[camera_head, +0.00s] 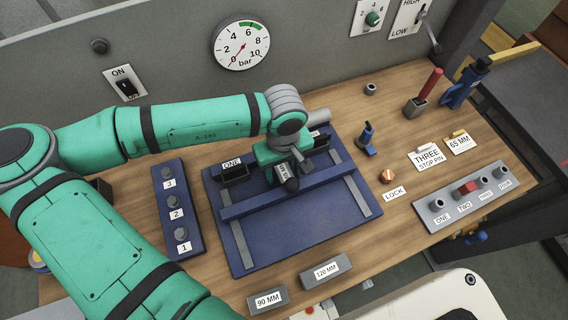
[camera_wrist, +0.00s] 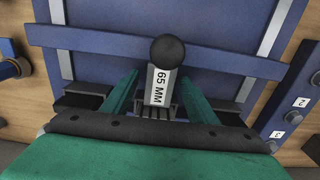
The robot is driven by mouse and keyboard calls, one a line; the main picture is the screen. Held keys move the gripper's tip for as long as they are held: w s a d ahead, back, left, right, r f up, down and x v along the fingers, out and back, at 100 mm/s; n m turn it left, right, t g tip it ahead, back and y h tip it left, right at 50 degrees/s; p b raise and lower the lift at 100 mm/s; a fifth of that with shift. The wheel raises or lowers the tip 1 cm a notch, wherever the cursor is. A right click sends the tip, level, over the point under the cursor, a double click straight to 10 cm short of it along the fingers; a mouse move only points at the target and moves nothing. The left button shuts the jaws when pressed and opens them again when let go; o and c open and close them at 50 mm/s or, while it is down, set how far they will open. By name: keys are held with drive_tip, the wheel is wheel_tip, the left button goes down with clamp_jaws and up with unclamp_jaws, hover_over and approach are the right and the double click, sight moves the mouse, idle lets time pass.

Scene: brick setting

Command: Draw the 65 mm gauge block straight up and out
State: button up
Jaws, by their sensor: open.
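The 65 mm gauge block (camera_wrist: 158,88) is a pale block marked "65 MM" with a dark round knob (camera_wrist: 168,52) at its end. It shows in the wrist view between the two green fingers of my gripper (camera_wrist: 160,75), with a gap visible on either side. My gripper is open. In the head view my gripper (camera_head: 283,160) is over the blue plate (camera_head: 300,242), and the block (camera_head: 281,171) shows partly at its front. The block's lower end and its seat are hidden.
A blue crossbar (camera_head: 255,203) spans the plate beside the block. A black holder marked ONE (camera_head: 235,175) is at left. Blocks marked 90 MM (camera_head: 267,299) and 120 MM (camera_head: 325,271) lie in front. A numbered blue panel (camera_head: 177,208) stands left, a grey switch panel (camera_head: 470,203) right.

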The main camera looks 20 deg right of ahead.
sight(283, 170)
drive_tip(key=shift+f, duration=0.2)
drive_tip(key=shift+w, duration=0.2)
clamp_jaws()
drive_tip(key=shift+s+r, duration=0.1)
drive_tip(key=shift+r, duration=0.8)
drive_tip(key=shift+s+r, duration=0.1)
drive_tip(key=shift+r, duration=0.1)
drive_tip(key=shift+r, duration=0.65)
